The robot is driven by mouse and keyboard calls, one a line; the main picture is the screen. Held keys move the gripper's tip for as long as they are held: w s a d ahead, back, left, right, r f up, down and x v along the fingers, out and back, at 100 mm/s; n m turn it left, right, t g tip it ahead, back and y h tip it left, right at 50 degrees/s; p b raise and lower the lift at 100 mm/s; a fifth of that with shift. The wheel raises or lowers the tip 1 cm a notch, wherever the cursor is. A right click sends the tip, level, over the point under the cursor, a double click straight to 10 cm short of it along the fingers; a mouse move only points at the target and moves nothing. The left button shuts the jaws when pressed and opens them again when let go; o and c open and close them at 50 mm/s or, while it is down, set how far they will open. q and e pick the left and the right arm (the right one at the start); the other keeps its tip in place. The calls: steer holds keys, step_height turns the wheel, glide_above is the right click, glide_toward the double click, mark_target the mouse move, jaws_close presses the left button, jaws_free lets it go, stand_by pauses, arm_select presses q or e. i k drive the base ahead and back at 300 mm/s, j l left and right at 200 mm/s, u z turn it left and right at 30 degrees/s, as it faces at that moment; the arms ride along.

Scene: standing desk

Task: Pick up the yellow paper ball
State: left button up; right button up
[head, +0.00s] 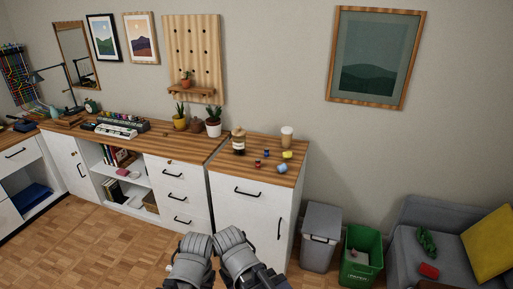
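A small yellow crumpled ball (288,155) lies on the wooden top of the right-hand white cabinet (297,146), near its right edge. A light blue crumpled piece (282,168) lies just in front of it. Grey links of my two arms show at the bottom centre, in front of the cabinets and well below the ball. I cannot make out the fingers of either gripper. Nothing hides the yellow ball.
Small red (257,164) and blue (266,153) items, a jar (239,142) and a tall cup (287,136) stand near the ball. A grey bin (320,238) and a green bin (361,255) stand right of the cabinet. Parquet floor at left is mostly clear.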

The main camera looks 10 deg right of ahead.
mark_target(287, 155)
steer(key=i+j, duration=0.1)
steer(key=i, duration=0.3)
steer(key=i+j, duration=0.1)
steer(key=i, duration=0.35)
steer(key=i+j+z, duration=0.1)
steer(key=i+z, duration=0.15)
steer(key=z, duration=0.2)
steer(key=i+j+z, duration=0.2)
steer(key=z, duration=0.2)
steer(key=i+j+z, duration=0.3)
steer(key=z, duration=0.15)
steer(key=i+j+z, duration=0.15)
steer(key=j+z, duration=0.25)
steer(key=i+j+z, duration=0.15)
steer(key=j+z, duration=0.15)
steer(key=z, duration=0.15)
